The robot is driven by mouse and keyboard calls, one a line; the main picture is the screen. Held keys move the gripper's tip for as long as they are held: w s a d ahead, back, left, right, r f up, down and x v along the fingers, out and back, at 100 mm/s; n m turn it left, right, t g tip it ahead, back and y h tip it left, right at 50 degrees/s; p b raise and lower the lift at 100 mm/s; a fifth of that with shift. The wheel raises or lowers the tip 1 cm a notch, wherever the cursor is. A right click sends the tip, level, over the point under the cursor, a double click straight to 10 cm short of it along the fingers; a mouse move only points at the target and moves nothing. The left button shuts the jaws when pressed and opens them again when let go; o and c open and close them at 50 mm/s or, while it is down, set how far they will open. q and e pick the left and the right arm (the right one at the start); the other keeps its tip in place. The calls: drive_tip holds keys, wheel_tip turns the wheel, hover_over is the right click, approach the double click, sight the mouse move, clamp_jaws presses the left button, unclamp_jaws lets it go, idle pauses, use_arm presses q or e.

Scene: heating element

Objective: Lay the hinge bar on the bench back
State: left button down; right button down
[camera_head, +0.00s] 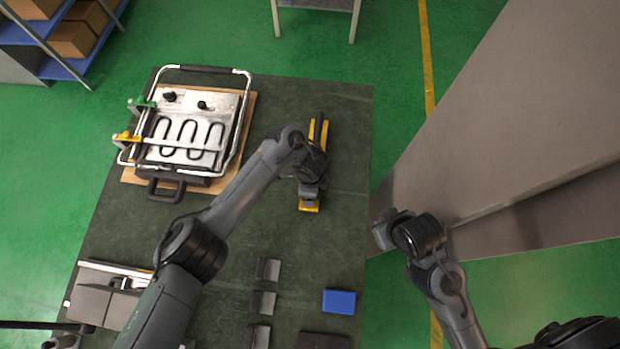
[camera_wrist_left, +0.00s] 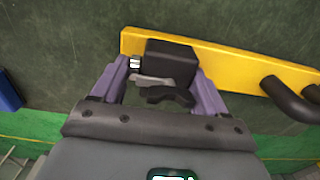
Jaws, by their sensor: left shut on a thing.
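The yellow hinge bar (camera_head: 309,206) is at the bench's right side, partly hidden under my left arm. In the left wrist view the bar (camera_wrist_left: 235,65) carries a black block and a curved black handle (camera_wrist_left: 290,102). My left gripper (camera_head: 311,190) is shut on the bar's black block (camera_wrist_left: 170,62), with a finger on each side in the wrist view (camera_wrist_left: 160,88). I cannot tell whether the bar touches the bench (camera_head: 345,110). My right gripper (camera_head: 382,230) is empty, beyond the bench's right edge; its fingers are unclear.
A heating plate with a dark coil and tube frame (camera_head: 185,140) sits on a wooden board at the back left. Several dark brackets (camera_head: 263,302) and a blue block (camera_head: 339,302) lie near the front. Grey boxes (camera_head: 100,305) stand front left. The bench's middle is clear around my left arm.

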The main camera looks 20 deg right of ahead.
use_arm(q)
drive_tip(key=shift+f, duration=0.2)
unclamp_jaws()
drive_tip(key=shift+f, duration=0.1)
